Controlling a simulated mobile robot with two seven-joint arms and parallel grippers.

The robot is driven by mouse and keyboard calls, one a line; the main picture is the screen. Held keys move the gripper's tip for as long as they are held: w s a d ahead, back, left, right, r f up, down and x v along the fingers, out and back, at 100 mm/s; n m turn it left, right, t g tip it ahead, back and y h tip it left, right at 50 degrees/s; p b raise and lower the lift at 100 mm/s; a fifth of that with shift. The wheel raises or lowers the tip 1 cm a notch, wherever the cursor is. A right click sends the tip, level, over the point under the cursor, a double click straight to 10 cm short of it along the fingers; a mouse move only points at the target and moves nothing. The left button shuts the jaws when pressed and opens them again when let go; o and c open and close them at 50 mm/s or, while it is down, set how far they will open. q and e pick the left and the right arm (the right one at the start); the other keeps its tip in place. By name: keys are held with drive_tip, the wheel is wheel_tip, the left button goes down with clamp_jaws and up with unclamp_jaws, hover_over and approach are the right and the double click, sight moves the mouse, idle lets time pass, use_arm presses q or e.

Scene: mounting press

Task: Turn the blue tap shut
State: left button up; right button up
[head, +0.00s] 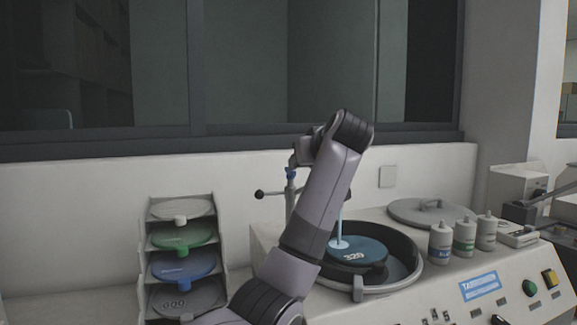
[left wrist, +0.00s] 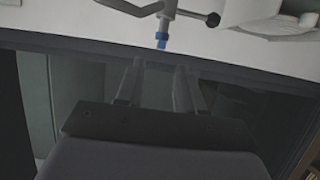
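The blue tap (head: 291,174) tops an upright grey post on the machine in the head view. In the left wrist view, its blue part (left wrist: 162,40) lies just ahead of the gap between my left fingertips, apart from them. My left gripper (left wrist: 160,65) is open, with nothing between its fingers. In the head view, my left arm rises in front of the machine and hides most of this gripper. A pale blue stream (head: 340,228) falls onto the dark disc marked 320 (head: 359,252). My right gripper is not in view.
A rack (head: 148,260) of several coloured discs stands left of the machine. A bar with a black ball (head: 259,194) sticks out left of the post. A round lid (head: 432,212) and white bottles (head: 440,243) stand to the right. A wall and window are behind.

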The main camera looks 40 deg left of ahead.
sight(290, 173)
use_arm(q)
drive_tip(key=p+x, duration=0.2)
drive_tip(key=x, duration=0.5)
drive_tip(key=shift+a+r, duration=0.15)
drive_tip(key=shift+a, duration=0.05)
clamp_jaws()
